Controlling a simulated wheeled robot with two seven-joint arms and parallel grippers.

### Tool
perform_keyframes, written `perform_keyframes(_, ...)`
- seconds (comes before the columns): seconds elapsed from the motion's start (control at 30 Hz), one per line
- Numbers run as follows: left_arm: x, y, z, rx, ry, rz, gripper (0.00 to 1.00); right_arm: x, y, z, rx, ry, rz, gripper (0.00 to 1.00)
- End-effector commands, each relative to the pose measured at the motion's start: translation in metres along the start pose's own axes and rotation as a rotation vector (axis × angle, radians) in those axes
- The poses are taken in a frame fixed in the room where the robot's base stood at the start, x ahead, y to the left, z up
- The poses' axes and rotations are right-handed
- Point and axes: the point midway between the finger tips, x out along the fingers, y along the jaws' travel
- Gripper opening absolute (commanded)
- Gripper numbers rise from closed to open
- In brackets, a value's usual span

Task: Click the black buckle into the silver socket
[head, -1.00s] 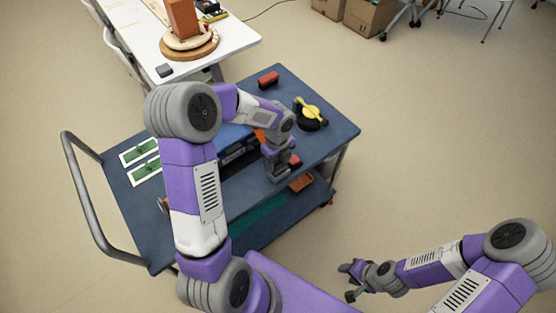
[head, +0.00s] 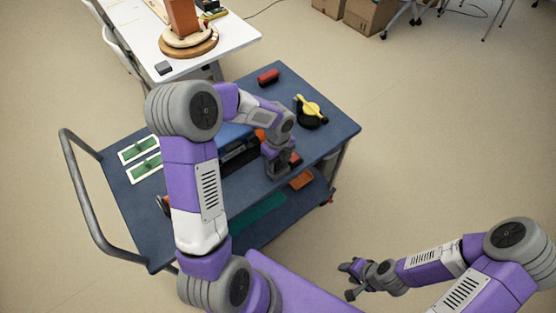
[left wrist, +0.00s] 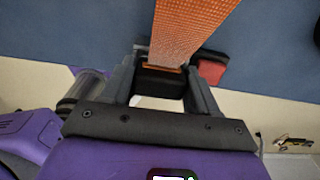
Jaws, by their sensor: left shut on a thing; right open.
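My left gripper (left wrist: 164,76) is shut on a black buckle (left wrist: 158,84) in the left wrist view. A wide orange strap (left wrist: 190,28) runs from the buckle toward the top of that view. In the head view my left gripper (head: 277,168) points down over the near right part of the blue cart top; the buckle is hidden there. A bit of orange (head: 260,135) shows behind the wrist. I cannot make out the silver socket in either view. My right gripper (head: 352,280) is open and empty, off the cart over the floor.
A red object (left wrist: 210,68) lies close beside the left fingers. A blue cart (head: 335,130) bears a red block (head: 268,77), a black-and-yellow tool (head: 311,112) and green-and-white cards (head: 146,167). An orange item (head: 301,180) is on its lower shelf. A white table (head: 235,38) stands behind.

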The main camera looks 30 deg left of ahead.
Motion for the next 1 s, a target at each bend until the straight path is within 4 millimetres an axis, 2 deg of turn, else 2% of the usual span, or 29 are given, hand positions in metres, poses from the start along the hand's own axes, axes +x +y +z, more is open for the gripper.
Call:
perform_keyframes(0.23,0.000,0.000,0.000,0.000,0.000,0.000,0.32,0.000,0.000,0.000,0.000,0.000,0.000,0.44)
perform_keyframes(0.27,0.000,0.000,0.000,0.000,0.000,0.000,0.64,0.000,0.000,0.000,0.000,0.000,0.000,0.44)
perform_keyframes(0.43,0.000,0.000,0.000,0.000,0.000,0.000,0.89,0.000,0.000,0.000,0.000,0.000,0.000,0.44)
perform_keyframes(0.77,-0.002,0.000,0.000,0.000,0.001,0.001,0.89,-0.002,-0.001,0.000,0.000,0.000,0.000,0.44)
perform_keyframes(1.0,-0.020,0.000,0.000,0.000,0.000,0.000,0.89,-0.017,-0.006,0.001,0.000,0.000,0.000,0.44)
